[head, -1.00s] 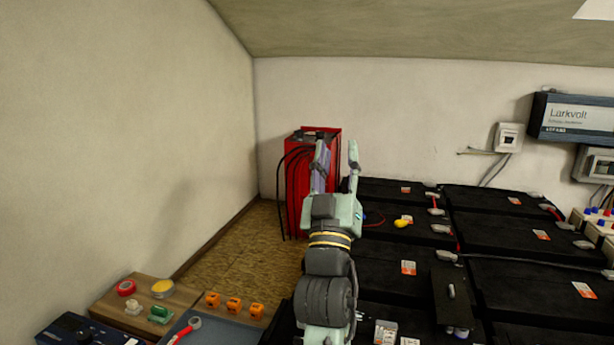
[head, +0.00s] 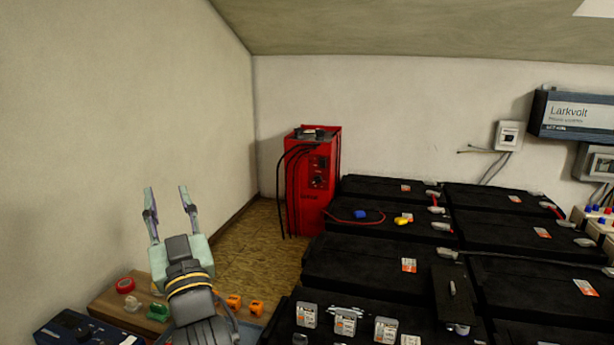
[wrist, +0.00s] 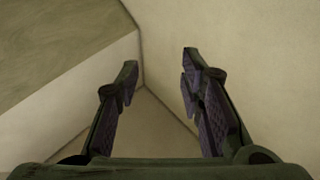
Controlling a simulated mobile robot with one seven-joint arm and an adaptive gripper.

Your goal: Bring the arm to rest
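My gripper (head: 169,208) is raised at the left in the head view, above the wooden bench (head: 103,307) and in front of the bare left wall. Its two fingers stand apart and point up and away. My gripper touches nothing that I can see. My wrist hides part of the bench and of the things on it.
Black batteries (head: 357,262) fill the right side, with loose meters or small boxes (head: 345,321) on the nearest. A red charger (head: 311,185) stands in the far corner. The bench holds red tape (head: 125,285), a green piece (head: 158,312) and orange pieces (head: 234,302). Air by the left wall is free.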

